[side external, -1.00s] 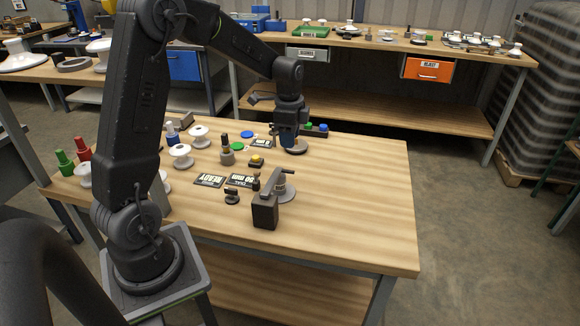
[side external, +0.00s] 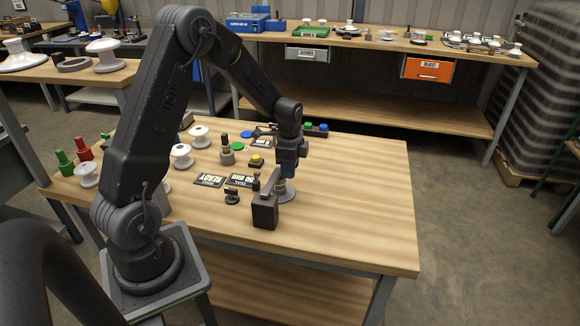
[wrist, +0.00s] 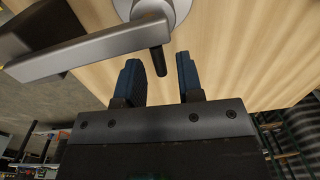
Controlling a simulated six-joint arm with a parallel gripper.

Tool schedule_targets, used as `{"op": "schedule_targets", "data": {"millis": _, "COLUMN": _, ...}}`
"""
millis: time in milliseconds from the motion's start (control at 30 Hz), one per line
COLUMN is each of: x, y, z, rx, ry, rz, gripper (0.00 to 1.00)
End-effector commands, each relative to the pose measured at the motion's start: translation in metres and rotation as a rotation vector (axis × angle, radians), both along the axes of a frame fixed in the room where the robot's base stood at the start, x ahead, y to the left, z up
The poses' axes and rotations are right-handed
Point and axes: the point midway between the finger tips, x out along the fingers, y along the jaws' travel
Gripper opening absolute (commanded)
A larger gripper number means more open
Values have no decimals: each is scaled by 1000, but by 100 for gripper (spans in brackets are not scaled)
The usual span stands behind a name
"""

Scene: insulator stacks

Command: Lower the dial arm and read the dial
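The dial arm is a grey metal bar (wrist: 95,48) running from a dark block (side external: 265,212) over a round grey base (side external: 284,196). In the wrist view a short dark peg (wrist: 158,62) hangs at the bar's end, in front of a round silver part (wrist: 165,10). My gripper (side external: 286,172) is at the bar's free end in the side view. In the wrist view its blue fingers (wrist: 160,68) are apart, with the peg's tip lined up with the gap. Contact cannot be told. The dial's reading is not visible.
Dark label plates (side external: 210,181), a small black part (side external: 232,195) and a yellow-topped button (side external: 256,161) lie left of the dial arm. White insulators (side external: 182,156) stand farther left. The table's right side (side external: 370,200) is clear.

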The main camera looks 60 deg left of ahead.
Motion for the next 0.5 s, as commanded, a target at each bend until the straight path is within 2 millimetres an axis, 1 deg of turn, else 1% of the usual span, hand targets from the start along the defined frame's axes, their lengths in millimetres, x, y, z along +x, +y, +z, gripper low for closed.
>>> {"op": "schedule_targets", "data": {"millis": 33, "x": 0, "y": 0, "z": 0, "rx": 0, "ry": 0, "rz": 0, "gripper": 29}}
{"op": "schedule_targets", "data": {"millis": 67, "x": 0, "y": 0, "z": 0, "rx": 0, "ry": 0, "rz": 0, "gripper": 26}}
{"op": "schedule_targets", "data": {"millis": 333, "x": 0, "y": 0, "z": 0, "rx": 0, "ry": 0, "rz": 0, "gripper": 0}}
{"op": "schedule_targets", "data": {"millis": 500, "x": 0, "y": 0, "z": 0, "rx": 0, "ry": 0, "rz": 0, "gripper": 0}}
